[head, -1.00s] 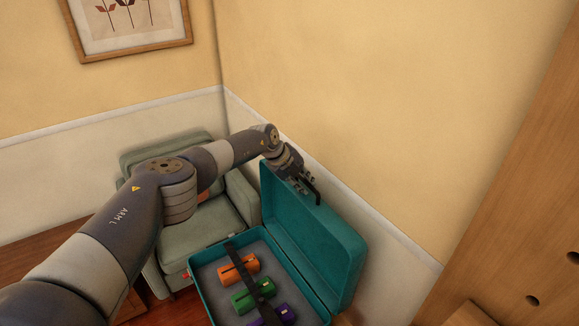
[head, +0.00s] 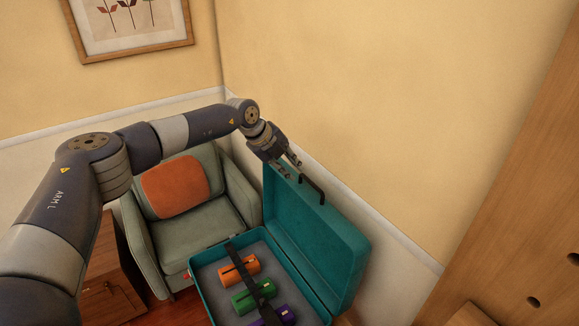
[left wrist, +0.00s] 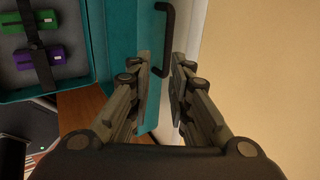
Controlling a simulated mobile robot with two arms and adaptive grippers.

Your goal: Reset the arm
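My left arm reaches in from the left in the head view. Its gripper (head: 291,166) is beside the top edge of the raised lid of a teal suitcase (head: 325,245), near the black handle (head: 312,188). The two fingers are apart, with nothing between them. In the left wrist view the gripper (left wrist: 165,62) has a gap between its fingertips, with the lid edge and the handle (left wrist: 169,35) beyond them. The handle appears clear of the fingers. My right gripper is in neither view.
The open suitcase holds orange (head: 239,269), green (head: 252,296) and purple (head: 284,314) rolls under a dark strap. A green armchair (head: 205,228) with an orange cushion (head: 175,187) stands behind it. Walls are close behind; a wooden panel (head: 520,190) is at right.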

